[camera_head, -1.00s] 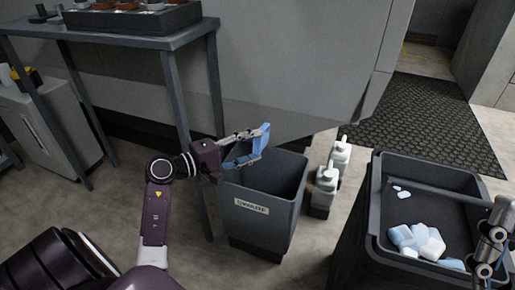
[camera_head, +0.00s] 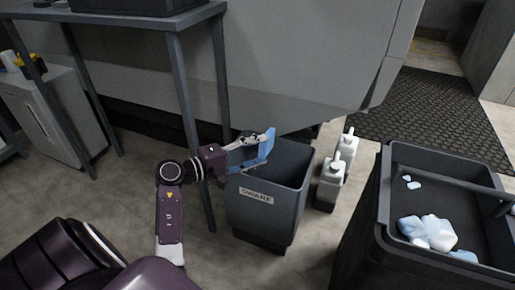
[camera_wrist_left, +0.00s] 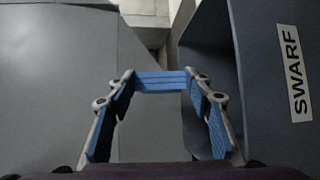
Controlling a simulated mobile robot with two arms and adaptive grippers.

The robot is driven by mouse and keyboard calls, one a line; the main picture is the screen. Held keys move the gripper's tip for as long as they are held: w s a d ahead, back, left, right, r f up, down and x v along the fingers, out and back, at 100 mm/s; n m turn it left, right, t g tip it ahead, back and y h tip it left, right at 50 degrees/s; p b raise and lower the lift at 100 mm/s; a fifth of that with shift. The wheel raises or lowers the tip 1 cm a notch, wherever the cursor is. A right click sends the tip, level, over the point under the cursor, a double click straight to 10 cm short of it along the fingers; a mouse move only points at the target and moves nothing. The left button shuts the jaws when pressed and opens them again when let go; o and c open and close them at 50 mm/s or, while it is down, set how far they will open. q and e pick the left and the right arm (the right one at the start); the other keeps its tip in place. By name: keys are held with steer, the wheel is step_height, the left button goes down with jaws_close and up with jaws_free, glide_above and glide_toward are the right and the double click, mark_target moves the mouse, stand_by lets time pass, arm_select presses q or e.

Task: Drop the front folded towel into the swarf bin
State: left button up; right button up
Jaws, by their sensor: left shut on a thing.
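The swarf bin (camera_head: 266,218) is a dark grey open bin with a white SWARF label, standing on the floor in the middle of the head view. In the left wrist view its labelled wall (camera_wrist_left: 262,75) fills the right side. My left gripper (camera_head: 262,150) is at the bin's left rear, around rim height or above. Its fingers, with blue inner pads, are shut on a thin blue folded towel (camera_wrist_left: 162,82), held across the fingertips. The towel's exact outline is hard to separate from the blue pads in the head view. My right gripper is not in view.
White pump bottles (camera_head: 333,168) stand just right of the bin. A dark tub (camera_head: 378,215) with blue and white lumps is at the right. A large grey cabinet (camera_head: 290,60) is behind.

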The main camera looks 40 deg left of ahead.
arm_select(q)
steer(key=o, duration=1.1)
steer(key=v, duration=1.2)
